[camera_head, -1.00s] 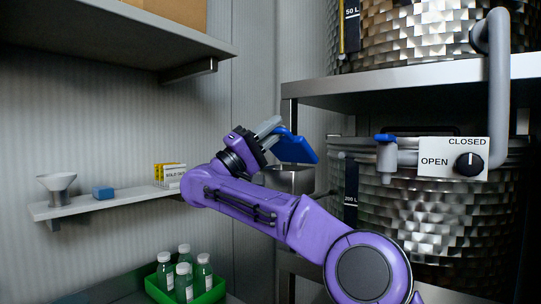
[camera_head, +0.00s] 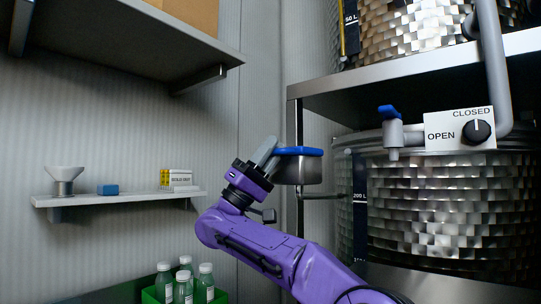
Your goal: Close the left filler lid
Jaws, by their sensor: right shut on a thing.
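The filler is a small grey metal box (camera_head: 308,173) in front of the rack, in the middle of the view. Its blue lid (camera_head: 300,151) lies about level across the top of the box, with no clear gap visible between them. My right gripper (camera_head: 268,152), on the purple arm, is at the left end of the lid and shut on it. The fingers partly hide that end of the lid. My left gripper is not in view.
A textured steel tank (camera_head: 440,205) stands at right, with a blue-handled tap (camera_head: 390,126) and an OPEN/CLOSED dial panel (camera_head: 459,130). A wall shelf (camera_head: 120,198) holds a funnel (camera_head: 64,180) and small boxes. A green crate (camera_head: 152,297) of bottles is below.

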